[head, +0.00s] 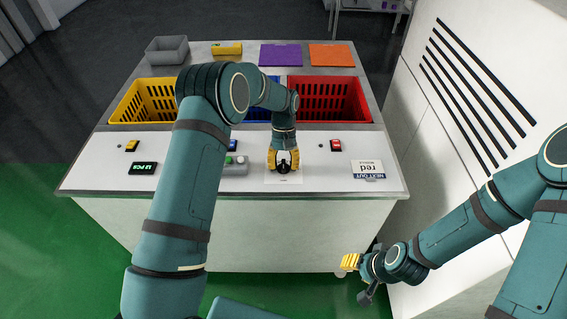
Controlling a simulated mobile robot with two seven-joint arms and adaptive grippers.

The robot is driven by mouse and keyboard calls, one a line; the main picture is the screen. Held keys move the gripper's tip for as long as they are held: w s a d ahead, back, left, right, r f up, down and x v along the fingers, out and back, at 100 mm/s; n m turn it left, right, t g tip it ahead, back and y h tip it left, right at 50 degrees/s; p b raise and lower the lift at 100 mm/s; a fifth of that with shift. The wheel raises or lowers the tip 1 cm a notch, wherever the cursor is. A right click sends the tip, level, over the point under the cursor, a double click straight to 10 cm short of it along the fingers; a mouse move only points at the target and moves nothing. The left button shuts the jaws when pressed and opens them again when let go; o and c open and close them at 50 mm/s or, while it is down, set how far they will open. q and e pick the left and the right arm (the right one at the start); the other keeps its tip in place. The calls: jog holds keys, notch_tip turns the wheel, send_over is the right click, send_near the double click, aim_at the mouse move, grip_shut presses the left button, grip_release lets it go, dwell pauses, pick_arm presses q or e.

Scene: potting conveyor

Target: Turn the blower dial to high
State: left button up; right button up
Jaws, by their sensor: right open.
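My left gripper (284,162) points down over the middle of the white counter, its yellow fingertips apart on either side of something dark. A pale plate (292,179) with a small dark mark lies under it, likely the dial's plate. The gripper covers the dial itself, so I cannot tell the dial's setting or whether the fingers grip it. My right gripper (351,262) is open and empty, low in front of the counter, apart from it at the right.
Behind stand a yellow basket (114,117), a blue basket (257,115) mostly hidden by my arm, and a red basket (365,114). A slatted white wall (405,120) bounds the right.

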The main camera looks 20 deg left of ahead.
pick_arm(q)
jog(key=shift+w+r, duration=0.1)
jog(key=shift+r, duration=0.05)
jog(key=v, duration=1.1)
jog(key=shift+r, duration=0.4)
jog(key=shift+f, duration=0.1)
